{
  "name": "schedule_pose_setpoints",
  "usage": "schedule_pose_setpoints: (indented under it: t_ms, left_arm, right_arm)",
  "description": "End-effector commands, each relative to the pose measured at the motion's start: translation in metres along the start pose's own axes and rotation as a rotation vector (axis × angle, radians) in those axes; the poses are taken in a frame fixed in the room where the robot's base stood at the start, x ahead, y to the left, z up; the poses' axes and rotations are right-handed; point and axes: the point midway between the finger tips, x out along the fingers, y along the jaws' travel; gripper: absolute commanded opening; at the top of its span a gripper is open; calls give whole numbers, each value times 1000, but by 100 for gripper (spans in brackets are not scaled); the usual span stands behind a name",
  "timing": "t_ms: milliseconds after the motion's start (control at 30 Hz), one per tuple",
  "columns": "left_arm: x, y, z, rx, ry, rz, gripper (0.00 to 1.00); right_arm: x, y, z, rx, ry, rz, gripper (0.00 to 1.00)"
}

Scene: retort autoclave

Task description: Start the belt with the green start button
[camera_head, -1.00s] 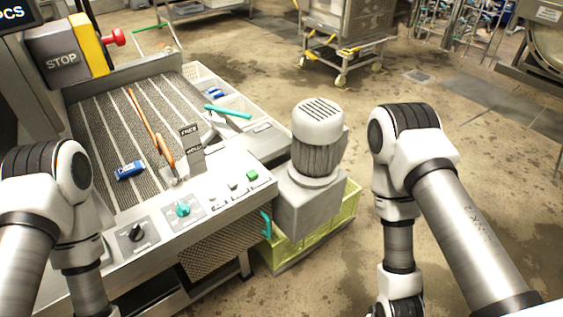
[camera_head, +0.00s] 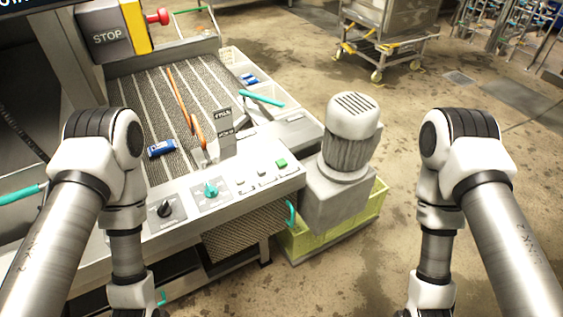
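The green start button (camera_head: 281,163) sits at the right end of the belt's control panel (camera_head: 237,190), a small square button beside two pale ones. A teal knob (camera_head: 210,190) and a black knob (camera_head: 164,209) are further left on the panel. The belt (camera_head: 172,90) carries a blue item (camera_head: 161,149) and a long orange-handled tool (camera_head: 184,106). My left arm is left of the panel and my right arm is right of the motor; both hang downward. Both grippers are outside the view, below the frame.
A grey motor (camera_head: 350,140) stands right of the panel above a yellow-green crate (camera_head: 378,200). A wheeled steel cart (camera_head: 385,25) stands behind. The floor at right is open.

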Motion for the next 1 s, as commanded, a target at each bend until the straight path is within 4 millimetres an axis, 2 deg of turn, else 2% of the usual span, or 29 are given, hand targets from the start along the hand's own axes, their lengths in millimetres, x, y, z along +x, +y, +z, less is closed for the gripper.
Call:
schedule_pose_setpoints:
  t_ms: [33,67,100,167,1000]
  left_arm:
    - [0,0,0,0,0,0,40]
    - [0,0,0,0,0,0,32]
    - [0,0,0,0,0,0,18]
    - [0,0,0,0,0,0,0]
    - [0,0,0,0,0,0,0]
  right_arm:
    - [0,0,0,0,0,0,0]
    - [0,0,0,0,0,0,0]
    - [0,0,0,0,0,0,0]
    - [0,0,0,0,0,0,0]
    - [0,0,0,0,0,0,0]
